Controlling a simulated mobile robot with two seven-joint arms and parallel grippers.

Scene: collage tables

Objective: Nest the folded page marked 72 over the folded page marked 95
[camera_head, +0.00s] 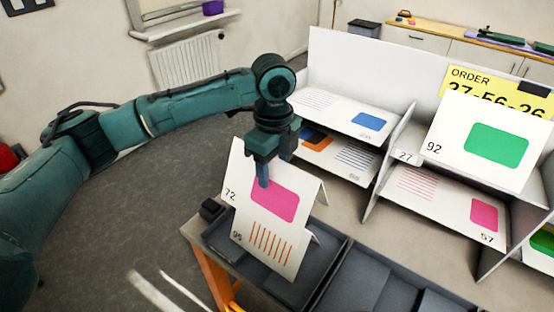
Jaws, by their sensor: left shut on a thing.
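The folded page marked 72 (245,172) is white with a pink block. My left gripper (264,180) is shut on it at the upper middle, one finger in front of the pink block. The folded page marked 95 (287,262) stands tented in a dark grey tray (309,294) below, with orange stripes on its front. Page 72 is directly above page 95 and hides its top in this view. I cannot tell whether the two pages touch. My right gripper is not in view.
A white shelf unit (337,58) stands behind and to the right, holding several printed pages, including one marked 92 (456,112). A yellow order card (462,80) is partly hidden there. Another grey tray (358,283) is to the right. Open floor lies left of the table.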

